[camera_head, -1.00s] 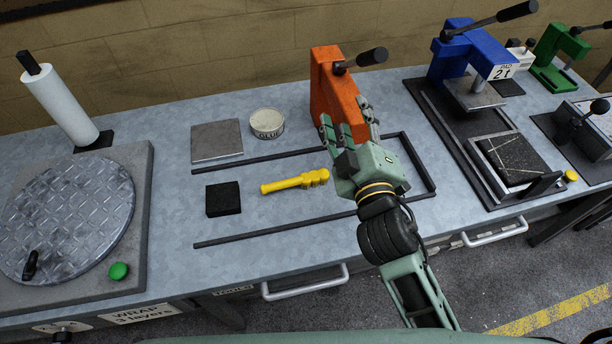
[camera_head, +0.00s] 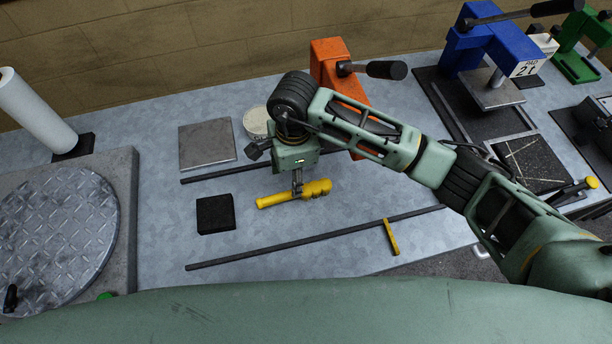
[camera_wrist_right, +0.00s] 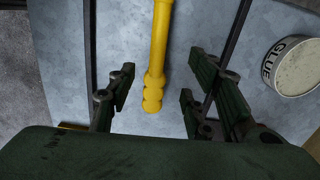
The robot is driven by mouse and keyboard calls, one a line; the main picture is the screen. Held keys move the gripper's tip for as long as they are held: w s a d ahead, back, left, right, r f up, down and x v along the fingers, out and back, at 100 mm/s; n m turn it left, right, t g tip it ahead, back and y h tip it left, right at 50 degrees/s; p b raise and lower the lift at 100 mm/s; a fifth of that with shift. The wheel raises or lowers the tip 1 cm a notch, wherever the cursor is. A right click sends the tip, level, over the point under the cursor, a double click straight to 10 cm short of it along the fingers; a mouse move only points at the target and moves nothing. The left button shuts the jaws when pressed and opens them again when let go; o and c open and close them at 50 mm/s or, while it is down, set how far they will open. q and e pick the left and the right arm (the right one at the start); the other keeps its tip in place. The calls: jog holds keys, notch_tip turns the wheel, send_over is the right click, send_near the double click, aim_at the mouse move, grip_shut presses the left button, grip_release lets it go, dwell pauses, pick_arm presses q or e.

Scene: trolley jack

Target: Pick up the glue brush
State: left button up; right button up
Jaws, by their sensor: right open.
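The glue brush, which I take to be the yellow tool with a knobbed end (camera_head: 278,198), lies flat on the grey bench between two dark rails. My right gripper (camera_head: 298,186) is directly above it in the head view, pointing down, and covers a small part of it. In the right wrist view the gripper (camera_wrist_right: 158,88) is open, with a finger on each side of the yellow brush (camera_wrist_right: 158,50) and clear gaps between. Whether the fingertips reach down to the brush's height is hard to tell. The left gripper is not in view.
A glue tin (camera_wrist_right: 296,68) stands near the brush, partly behind my gripper in the head view. A black block (camera_head: 215,214) and a grey plate (camera_head: 207,144) lie to the left. An orange press (camera_head: 330,65) stands behind. A yellow strip (camera_head: 391,237) crosses the front rail (camera_head: 290,244).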

jog(key=f, duration=0.1)
jog(key=d+f+p, duration=0.1)
jog(key=shift+s+f+h, duration=0.1)
jog(key=shift+f+h, duration=0.2)
jog(key=shift+f, duration=0.05)
notch_tip(320, 180, down, 4)
jog(key=shift+r+p, duration=0.1)
jog(key=shift+p, duration=1)
jog(key=shift+f, duration=0.5)
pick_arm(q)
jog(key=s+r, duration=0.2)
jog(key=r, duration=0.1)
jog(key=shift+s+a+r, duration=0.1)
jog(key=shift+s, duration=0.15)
pick_arm(e)
grip_shut()
